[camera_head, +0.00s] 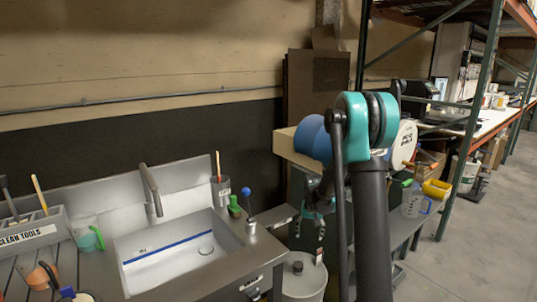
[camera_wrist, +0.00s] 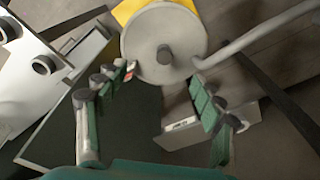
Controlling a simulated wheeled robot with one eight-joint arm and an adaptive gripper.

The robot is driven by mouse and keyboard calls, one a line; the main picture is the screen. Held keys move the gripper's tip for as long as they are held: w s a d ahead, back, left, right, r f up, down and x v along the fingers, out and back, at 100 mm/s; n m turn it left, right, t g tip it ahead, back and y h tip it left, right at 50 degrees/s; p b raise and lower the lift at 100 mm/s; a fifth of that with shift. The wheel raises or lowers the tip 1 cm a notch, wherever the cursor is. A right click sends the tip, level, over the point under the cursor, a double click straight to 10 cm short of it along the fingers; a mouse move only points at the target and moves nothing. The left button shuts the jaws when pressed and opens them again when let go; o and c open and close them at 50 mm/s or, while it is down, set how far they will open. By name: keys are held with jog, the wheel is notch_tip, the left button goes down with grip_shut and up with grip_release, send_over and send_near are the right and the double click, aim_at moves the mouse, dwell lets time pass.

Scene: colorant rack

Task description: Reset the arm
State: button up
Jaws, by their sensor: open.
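My arm (camera_head: 370,215), teal and black, rises in front of the head camera and folds over near the top. My gripper (camera_head: 310,224) hangs pointing down to the right of the sink, partly hidden behind my arm. It is also in the wrist view (camera_wrist: 163,70), with its green-padded fingers wide apart and nothing held between them. A round pale lid with a dark knob (camera_wrist: 165,42) shows beyond the fingertips. In the head view, a pale lidded bucket (camera_head: 302,278) stands below my gripper; I cannot tell the exact gap.
A metal sink (camera_head: 180,258) and a grey box labelled CLEAN TOOLS (camera_head: 30,234) are at left. At right are a clear measuring jug (camera_head: 414,203), a yellow bin (camera_head: 437,189) and a green shelf post (camera_head: 470,130). Open floor (camera_head: 490,240) lies at far right.

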jog(key=s+d+r+n+t, duration=0.1)
jog(key=s+r, duration=0.3)
jog(key=s, duration=0.4)
jog(key=s+r+t, duration=0.1)
jog(key=s+r, duration=0.3)
jog(key=s, duration=0.4)
jog(key=s+d+f+n, duration=0.1)
jog(key=s+f, duration=0.1)
jog(key=s, duration=1.3)
jog(key=shift+t, duration=0.4)
jog(key=shift+d, duration=0.1)
